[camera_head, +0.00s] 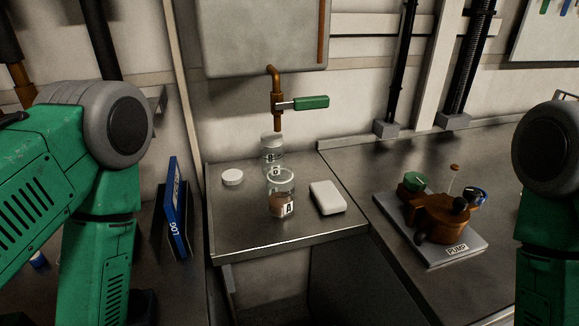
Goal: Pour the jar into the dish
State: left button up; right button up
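A clear glass jar labelled A (281,196) stands upright at the front of the steel shelf, with brownish contents in its lower part. A second clear jar with a white lid (271,150) stands behind it, its label partly hidden. A small round white piece (232,177) lies to the left; I cannot tell whether it is a dish or a lid. A white rounded rectangular piece (327,198) lies right of jar A; I cannot tell whether it is the dish. My green arms show at both sides, but neither gripper is in view.
A brown tap with a green lever (311,103) hangs above the rear jar. A pump (438,217) sits on a plate on the right counter. A blue binder (176,210) stands left of the steel shelf (240,245). A dark gap opens below the shelf's front edge.

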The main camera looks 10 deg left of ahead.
aim_at(280, 180)
jog(key=k+l+z, duration=0.25)
jog(key=l, duration=0.15)
jog(key=l+z, duration=0.2)
jog(key=l, duration=0.2)
jog(key=l+z, duration=0.3)
jog(key=l+u, duration=0.15)
jog(key=u, duration=1.35)
jog(key=j+z, duration=0.1)
jog(key=z, duration=0.9)
